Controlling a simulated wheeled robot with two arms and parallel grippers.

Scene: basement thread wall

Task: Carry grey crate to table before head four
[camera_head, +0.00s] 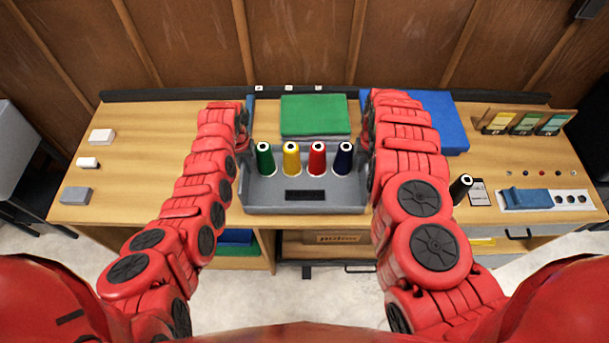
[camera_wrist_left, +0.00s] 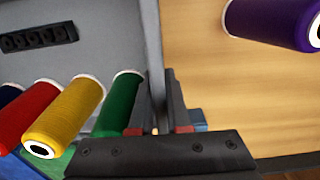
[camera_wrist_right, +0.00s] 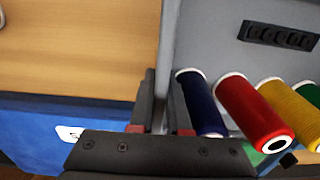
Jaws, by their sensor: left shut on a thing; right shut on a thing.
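The grey crate (camera_head: 260,195) is at the middle of the wooden table (camera_head: 140,180), close to its front edge. I cannot tell whether it rests on the top or hangs just above it. Green, yellow, red and dark blue thread cones stand in it. My left gripper (camera_head: 243,132) is shut on the crate's left wall, and the wall shows between its fingers in the left wrist view (camera_wrist_left: 160,110). My right gripper (camera_head: 367,135) is shut on the right wall, also seen in the right wrist view (camera_wrist_right: 160,110). My arms hide parts of both sides.
Behind the crate lies a green folded cloth (camera_head: 313,115); a blue one (camera_head: 445,120) is at right. A black cone (camera_head: 461,188) stands right of my right arm. A purple cone (camera_wrist_left: 270,22) shows in the left wrist view. Small blocks (camera_head: 76,195) lie at left.

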